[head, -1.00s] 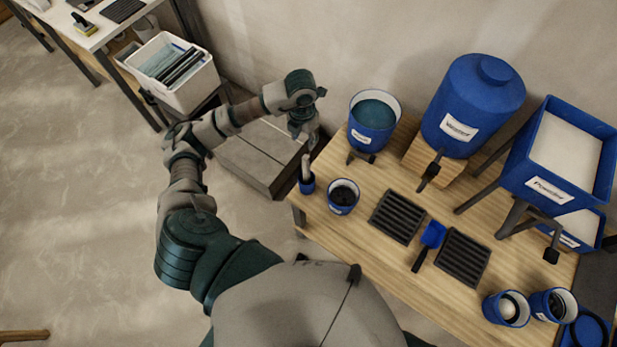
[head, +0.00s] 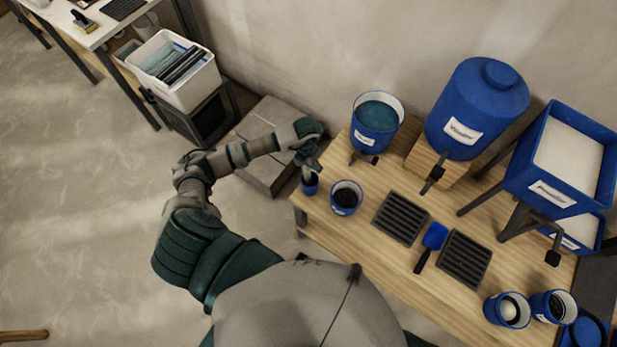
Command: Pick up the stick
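A light stick (head: 307,175) stands in a small blue cup (head: 310,187) at the left edge of the wooden table. Only a short part of the stick shows above the rim. My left gripper (head: 309,166) points down over this cup, with its fingertips at the top of the stick. The fingers overlap the stick in the picture, so I cannot tell whether they are shut on it or still apart. My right gripper is not in view.
A blue cup with dark contents (head: 346,197) stands close right of the stick's cup. A blue bucket (head: 377,125) and a blue water barrel (head: 478,105) stand behind. Black grates (head: 400,218) and a blue scoop (head: 434,236) lie on the table (head: 370,265).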

